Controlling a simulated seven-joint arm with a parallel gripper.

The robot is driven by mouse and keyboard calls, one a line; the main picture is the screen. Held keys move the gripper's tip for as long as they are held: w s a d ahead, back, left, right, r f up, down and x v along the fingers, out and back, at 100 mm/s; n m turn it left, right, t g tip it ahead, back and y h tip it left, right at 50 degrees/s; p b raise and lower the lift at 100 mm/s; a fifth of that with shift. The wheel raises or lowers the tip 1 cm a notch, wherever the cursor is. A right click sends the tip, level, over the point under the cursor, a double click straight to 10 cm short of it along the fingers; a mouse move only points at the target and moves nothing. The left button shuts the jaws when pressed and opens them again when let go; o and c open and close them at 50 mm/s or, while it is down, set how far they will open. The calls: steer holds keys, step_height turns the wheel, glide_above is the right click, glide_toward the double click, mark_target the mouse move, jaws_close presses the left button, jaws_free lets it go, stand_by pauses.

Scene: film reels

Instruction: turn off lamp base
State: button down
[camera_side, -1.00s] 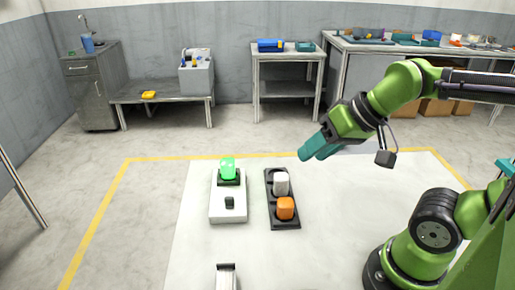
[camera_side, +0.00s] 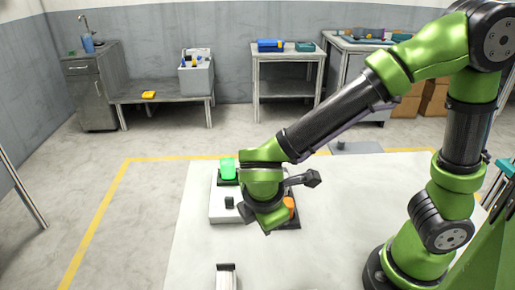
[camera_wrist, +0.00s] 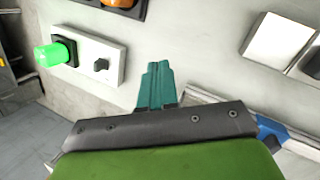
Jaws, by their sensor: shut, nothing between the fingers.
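The lamp base is a white box (camera_side: 222,213) with a green lamp (camera_side: 228,168) at its far end and a black switch (camera_side: 229,202) nearer the front. The lamp glows green. In the wrist view, the lamp base (camera_wrist: 112,68), green lamp (camera_wrist: 48,55) and black switch (camera_wrist: 101,65) show at upper left. My gripper's teal fingers (camera_wrist: 157,70) are shut and empty. In that view they appear to the right of the box, apart from the switch in the picture. In the side view my wrist hides the fingers and the right part of the box.
A dark tray (camera_side: 297,222) with an orange block (camera_side: 289,204) stands right of the lamp base, mostly behind my wrist. A pale object (camera_side: 226,278) stands at the front edge of view. The white surface left of the lamp base is clear.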

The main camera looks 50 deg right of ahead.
steer(key=w+a+n+t+h, duration=0.3)
steer(key=w+a+n+t, duration=0.1)
steer(key=n, duration=0.9)
steer(key=shift+w+a+f, duration=0.45)
steer(key=shift+w, duration=0.75)
glide_toward(230, 203)
step_height(230, 203, down, 4)
steer(key=shift+s+d+f, duration=0.1)
steer(key=shift+w+d, duration=1.15)
steer(key=shift+w, duration=0.1)
steer(key=shift+w+d, duration=0.25)
